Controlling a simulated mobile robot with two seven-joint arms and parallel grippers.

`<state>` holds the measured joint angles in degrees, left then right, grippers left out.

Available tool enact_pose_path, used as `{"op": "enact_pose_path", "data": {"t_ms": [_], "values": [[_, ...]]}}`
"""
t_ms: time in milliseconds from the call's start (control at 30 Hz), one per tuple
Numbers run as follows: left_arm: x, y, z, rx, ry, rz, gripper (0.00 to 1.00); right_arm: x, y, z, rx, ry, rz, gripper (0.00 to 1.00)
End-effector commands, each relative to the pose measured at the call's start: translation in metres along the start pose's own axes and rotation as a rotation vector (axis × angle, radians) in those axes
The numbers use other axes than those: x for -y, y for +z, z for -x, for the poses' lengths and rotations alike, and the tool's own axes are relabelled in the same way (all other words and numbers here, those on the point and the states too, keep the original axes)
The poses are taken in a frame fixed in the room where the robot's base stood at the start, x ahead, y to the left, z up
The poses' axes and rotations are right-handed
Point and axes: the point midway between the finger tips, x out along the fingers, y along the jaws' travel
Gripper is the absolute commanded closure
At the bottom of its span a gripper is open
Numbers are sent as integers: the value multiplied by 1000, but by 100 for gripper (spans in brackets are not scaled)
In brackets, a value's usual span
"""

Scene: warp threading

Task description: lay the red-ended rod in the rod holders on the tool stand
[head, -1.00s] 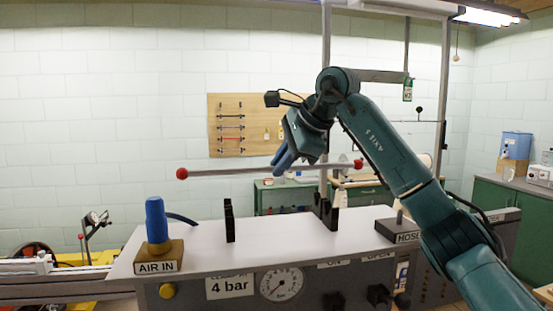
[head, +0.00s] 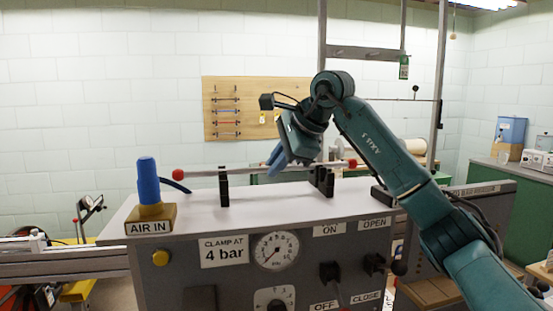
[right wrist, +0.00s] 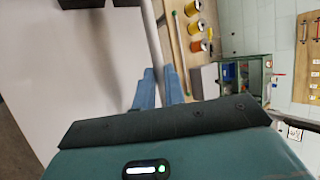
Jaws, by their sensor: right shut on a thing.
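The red-ended rod is a thin grey bar with a red ball (head: 178,174) at its left end and another red ball (head: 352,163) at its right end. My right gripper (head: 274,166), with blue fingers, is shut on the rod near its middle. The left rod holder (head: 224,190) and right rod holder (head: 322,181) are black uprights on the tool stand (head: 270,208). The rod crosses at the height of their tops; I cannot tell whether it rests in them. The blue fingers also show in the right wrist view (right wrist: 158,90). My left gripper is not in view.
A blue-topped AIR IN fitting (head: 149,185) stands at the stand's left end, near the rod's left ball. The front panel has a gauge (head: 276,251) and several knobs. A wooden pegboard (head: 238,108) hangs behind. The stand's top between the holders is clear.

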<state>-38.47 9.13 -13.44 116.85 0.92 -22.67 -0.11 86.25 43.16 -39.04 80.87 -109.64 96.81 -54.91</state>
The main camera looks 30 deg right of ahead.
Motion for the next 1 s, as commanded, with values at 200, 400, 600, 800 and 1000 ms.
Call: {"op": "enact_pose_path", "data": {"t_ms": [200, 400, 600, 800, 1000], "values": [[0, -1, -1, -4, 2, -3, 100, -2, -1, -2, 1, -1, 0, 100], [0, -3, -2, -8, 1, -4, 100, -1, -1, -2, 1, -1, 0, 100], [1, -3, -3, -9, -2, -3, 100, -2, -1, -3, 1, -1, 0, 100], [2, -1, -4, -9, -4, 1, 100, -5, -2, -6, 1, 0, 0, 100], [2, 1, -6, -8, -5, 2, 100, -7, -4, -9, 1, -1, 0, 100]]}}
